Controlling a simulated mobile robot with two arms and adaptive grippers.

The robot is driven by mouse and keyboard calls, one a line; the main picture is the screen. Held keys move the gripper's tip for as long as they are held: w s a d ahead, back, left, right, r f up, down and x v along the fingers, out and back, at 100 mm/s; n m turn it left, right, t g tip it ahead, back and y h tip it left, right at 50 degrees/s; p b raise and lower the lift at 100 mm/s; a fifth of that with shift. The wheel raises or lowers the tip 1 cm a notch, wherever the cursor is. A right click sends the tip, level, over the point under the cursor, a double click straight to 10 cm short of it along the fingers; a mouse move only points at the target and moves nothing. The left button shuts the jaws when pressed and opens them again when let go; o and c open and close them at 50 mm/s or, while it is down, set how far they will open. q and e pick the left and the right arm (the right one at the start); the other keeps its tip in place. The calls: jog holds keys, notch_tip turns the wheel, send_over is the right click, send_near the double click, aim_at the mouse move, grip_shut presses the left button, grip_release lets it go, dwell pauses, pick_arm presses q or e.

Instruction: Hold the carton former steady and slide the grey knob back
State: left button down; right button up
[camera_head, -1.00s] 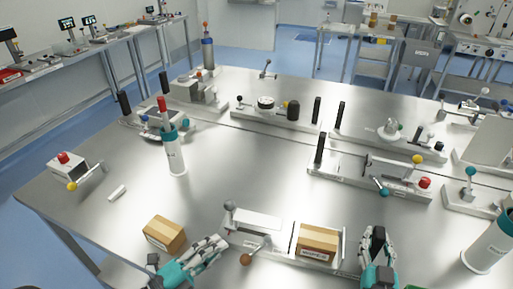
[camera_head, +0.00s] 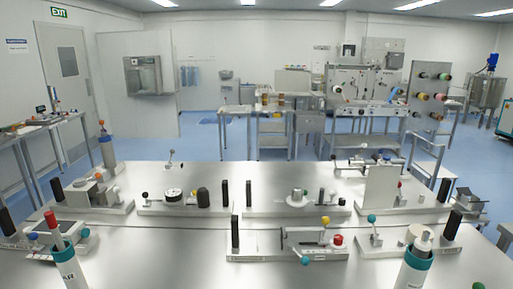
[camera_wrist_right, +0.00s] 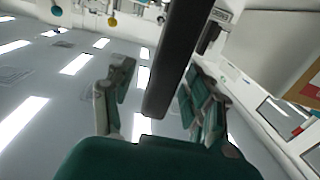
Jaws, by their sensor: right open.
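The right wrist view shows my right gripper (camera_wrist_right: 160,75) open, with its two green-and-grey fingers apart. A black upright post (camera_wrist_right: 175,60) stands between them, and I cannot tell whether either finger touches it. At the right edge is a brown carton (camera_wrist_right: 313,88) beside a pale panel (camera_wrist_right: 265,45), which looks like part of the carton former. The grey knob is not visible in the wrist view either.
In the head view, several fixtures stand across the steel table (camera_head: 170,262). One has a yellow knob (camera_head: 325,220) and a red button (camera_head: 338,240).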

jog(key=s, duration=0.7)
jog(key=shift+s+d, duration=0.25)
jog(key=shift+d, duration=0.1)
